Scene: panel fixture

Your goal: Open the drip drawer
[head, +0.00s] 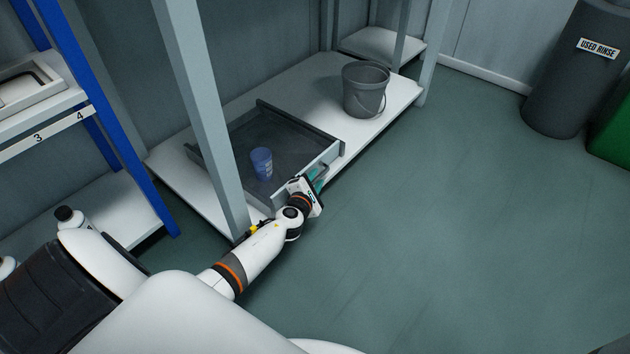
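The drip drawer (299,177) is a grey, open-topped tray low in the metal frame, above a white shelf. Its inside is visible, with a blue cup (261,163) standing in it. My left gripper (318,182) is at the drawer's front face, near the middle of it. My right gripper is out of view.
A grey bucket (365,90) stands on the white shelf (402,92) right of the drawer. A grey post (208,120) rises close to the drawer's left side. A blue-framed rack (105,118) is at left. Green floor (450,220) is clear at right, before a "USED RINSE" bin (570,85).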

